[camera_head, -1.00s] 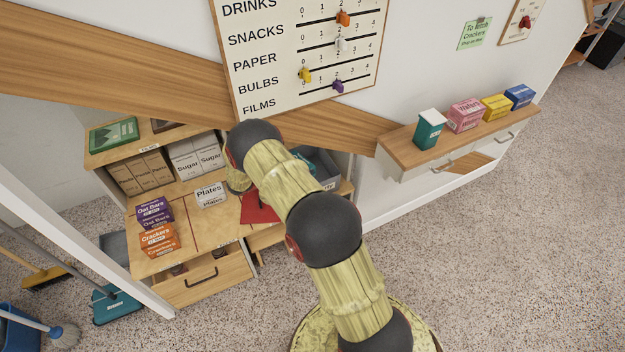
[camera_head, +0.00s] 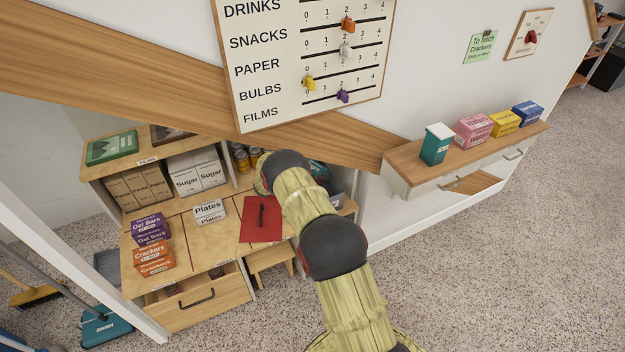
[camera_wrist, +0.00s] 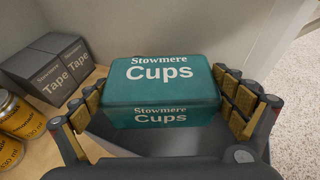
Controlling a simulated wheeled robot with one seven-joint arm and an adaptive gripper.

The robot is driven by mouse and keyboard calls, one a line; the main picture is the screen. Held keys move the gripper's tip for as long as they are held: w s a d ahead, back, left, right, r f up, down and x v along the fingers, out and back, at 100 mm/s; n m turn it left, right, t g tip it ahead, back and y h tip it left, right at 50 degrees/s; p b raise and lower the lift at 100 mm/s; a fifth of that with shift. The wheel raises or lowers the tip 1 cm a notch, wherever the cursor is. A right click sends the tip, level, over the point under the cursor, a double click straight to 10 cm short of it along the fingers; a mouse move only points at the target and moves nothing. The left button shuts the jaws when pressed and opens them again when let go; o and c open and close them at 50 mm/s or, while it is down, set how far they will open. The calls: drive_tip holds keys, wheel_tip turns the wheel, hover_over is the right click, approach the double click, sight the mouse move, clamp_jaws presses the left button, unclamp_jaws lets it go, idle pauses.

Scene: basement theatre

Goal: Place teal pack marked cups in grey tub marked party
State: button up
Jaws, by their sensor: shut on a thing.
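In the wrist view the teal pack (camera_wrist: 160,72) marked Stowmere Cups sits between the fingers of my gripper (camera_wrist: 162,102), which is shut on it. Its top and near side face the camera. In the head view my arm hides most of the gripper, and only a bit of teal (camera_head: 318,172) shows behind it. A grey tub (camera_head: 337,188) shows partly beside my arm, at the right end of the shelf unit; its marking cannot be read. Dark grey shows under the pack in the wrist view, but I cannot tell whether it is the tub.
In the head view, a Plates pack (camera_head: 209,212) and red sheet (camera_head: 262,222) lie on the counter. Several boxes stand on the wall ledge (camera_head: 405,160) at right.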

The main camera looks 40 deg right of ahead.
drive_tip(key=shift+w+d+f, duration=0.1)
drive_tip(key=shift+d+f, duration=0.2)
drive_tip(key=shift+f, duration=0.15)
drive_tip(key=shift+w+d+f+b, duration=0.15)
drive_tip(key=shift+f+b, duration=0.65)
drive_tip(key=shift+f, duration=0.8)
drive_tip(key=shift+f, duration=0.3)
drive_tip(key=shift+f, duration=0.3)
drive_tip(key=o, duration=0.9)
drive_tip(key=shift+f, duration=0.1)
